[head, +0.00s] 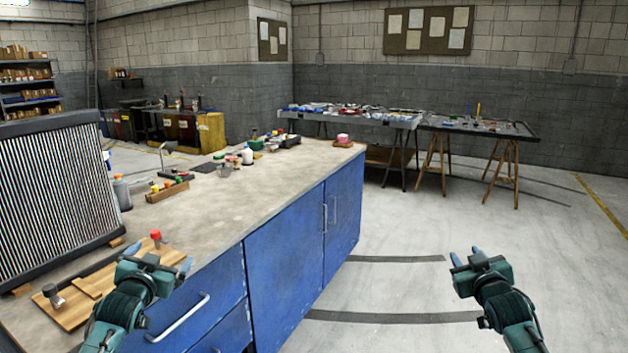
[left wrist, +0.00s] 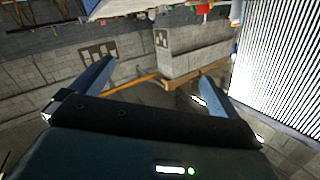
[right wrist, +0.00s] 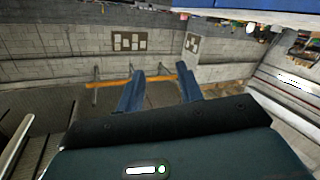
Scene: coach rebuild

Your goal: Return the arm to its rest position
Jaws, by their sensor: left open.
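My left gripper (head: 158,260) is at the lower left in the head view, in front of the workbench's near edge and a wooden board. In the left wrist view its two blue fingers (left wrist: 155,85) stand wide apart with nothing between them. My right gripper (head: 464,256) is at the lower right in the head view, over the bare floor to the right of the bench. In the right wrist view its two blue fingers (right wrist: 160,88) stand apart with nothing between them. Both arms reach up from the bottom of the head view.
The blue-fronted workbench (head: 270,198) fills the left and middle. On it are a finned radiator (head: 55,190), a wooden board (head: 75,312), bottles and small parts. Trestle tables (head: 480,127) stand at the back. The grey floor (head: 420,290) on the right is clear.

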